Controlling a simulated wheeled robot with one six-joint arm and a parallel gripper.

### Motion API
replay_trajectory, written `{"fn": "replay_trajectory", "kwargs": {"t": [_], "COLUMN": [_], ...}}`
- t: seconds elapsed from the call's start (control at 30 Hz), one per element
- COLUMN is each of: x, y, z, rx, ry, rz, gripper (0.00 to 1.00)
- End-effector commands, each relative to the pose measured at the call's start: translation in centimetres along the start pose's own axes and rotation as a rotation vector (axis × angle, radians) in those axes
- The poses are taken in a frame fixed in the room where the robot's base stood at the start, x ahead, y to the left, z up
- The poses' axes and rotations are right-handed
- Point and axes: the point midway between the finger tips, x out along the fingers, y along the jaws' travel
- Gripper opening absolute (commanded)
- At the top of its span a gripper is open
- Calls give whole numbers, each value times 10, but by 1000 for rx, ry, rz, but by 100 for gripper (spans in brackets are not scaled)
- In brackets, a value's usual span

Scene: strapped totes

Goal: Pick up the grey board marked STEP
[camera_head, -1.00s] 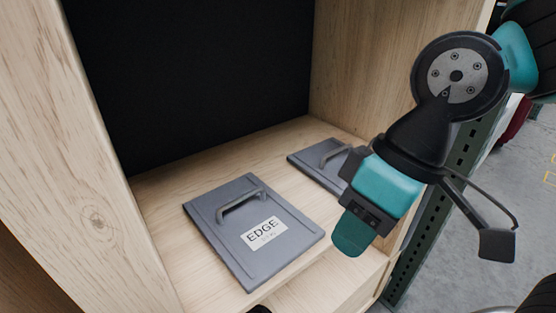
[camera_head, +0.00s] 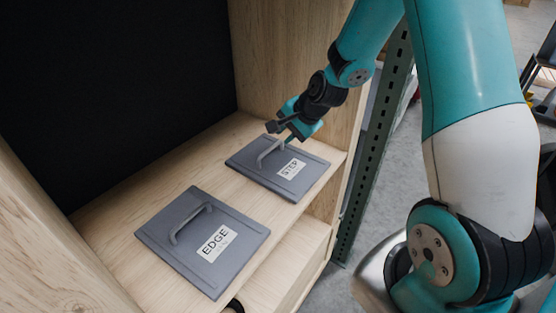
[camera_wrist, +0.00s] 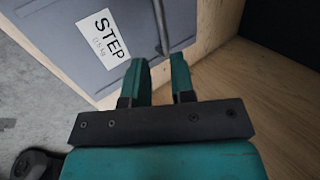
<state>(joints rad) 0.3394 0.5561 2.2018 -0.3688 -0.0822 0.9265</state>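The grey board marked STEP (camera_head: 262,174) lies flat on the wooden shelf, at its far right end in the head view. Its white label (camera_head: 291,169) faces up, and a grey bar handle (camera_head: 268,153) stands on it. My gripper (camera_head: 288,139) is over the board, close to the handle. In the wrist view, the board (camera_wrist: 45,25) fills the upper left. The two teal fingers of my gripper (camera_wrist: 158,65) are apart there, with the handle (camera_wrist: 161,25) running towards the gap between them. I cannot tell whether they touch it.
A similar grey board marked EDGE (camera_head: 185,248) lies nearer on the same shelf (camera_head: 125,200). A wooden side wall (camera_head: 270,60) rises close beyond the STEP board. A green perforated post (camera_head: 375,135) stands to the right, outside the shelf.

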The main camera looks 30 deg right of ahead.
Motion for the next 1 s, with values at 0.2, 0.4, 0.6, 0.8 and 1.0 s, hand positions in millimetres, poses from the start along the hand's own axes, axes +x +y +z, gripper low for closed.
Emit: {"fn": "replay_trajectory", "kwargs": {"t": [0.2, 0.4, 0.6, 0.8, 1.0], "x": [40, 56, 75, 101, 108], "y": [0, 0, -3, -3, -2], "z": [1, 0, -1, -2, -2], "rx": [-2, -1, -2, -3, -3], "ry": [-3, -2, -3, -2, -1], "rz": [3, 1, 3, 2, 0], "gripper": [23, 23, 23, 23, 23]}}
